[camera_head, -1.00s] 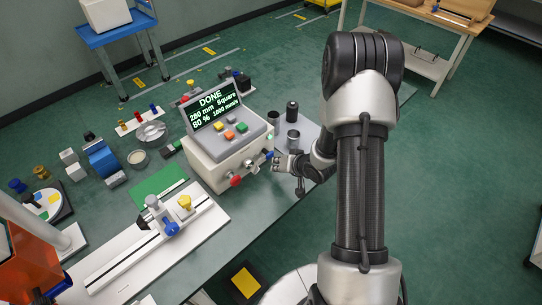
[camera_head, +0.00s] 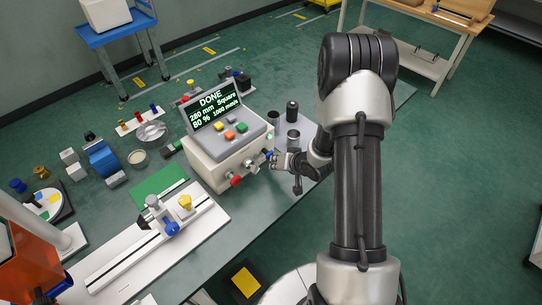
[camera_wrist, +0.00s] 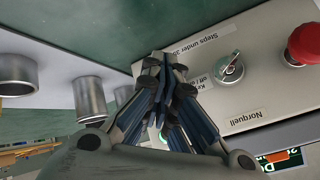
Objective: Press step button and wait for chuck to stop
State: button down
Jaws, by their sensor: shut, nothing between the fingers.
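The control console (camera_head: 205,166) stands on the bench, and its screen (camera_head: 208,112) reads DONE, 280 mm, Square, 80 %, 1000 mm/s. My gripper (camera_head: 274,160) is shut and empty, close in front of that end. In the wrist view my shut fingers (camera_wrist: 169,90) point at the console's front panel (camera_wrist: 262,94), beside a label beginning "Steps under". They hide what lies behind them, so contact cannot be told. I cannot tell for sure which object is the chuck.
A key switch (camera_wrist: 230,68) and red stop button (camera_wrist: 304,44) are beside my gripper on the panel. Metal cups (camera_head: 293,140) and a dark cylinder (camera_head: 292,111) stand right of the console. A white rail fixture (camera_head: 155,243) lies at the front left.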

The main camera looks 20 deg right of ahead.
jog(key=shift+w+a, duration=0.1)
jog(key=shift+w, duration=0.15)
dwell(0.6)
jog(key=shift+s+d, duration=0.35)
jog(key=shift+s, duration=0.55)
jog(key=shift+s+d+p, duration=0.1)
jog(key=shift+s+d, duration=0.2)
jog(key=shift+s, duration=0.5)
jog(key=shift+s+d+p, duration=0.1)
jog(key=shift+s+d, duration=0.15)
jog(key=shift+s, duration=0.5)
jog(key=shift+s+d+p, duration=0.1)
jog(key=shift+s+d, duration=0.2)
jog(key=shift+s, duration=0.5)
jog(key=shift+r, duration=0.1)
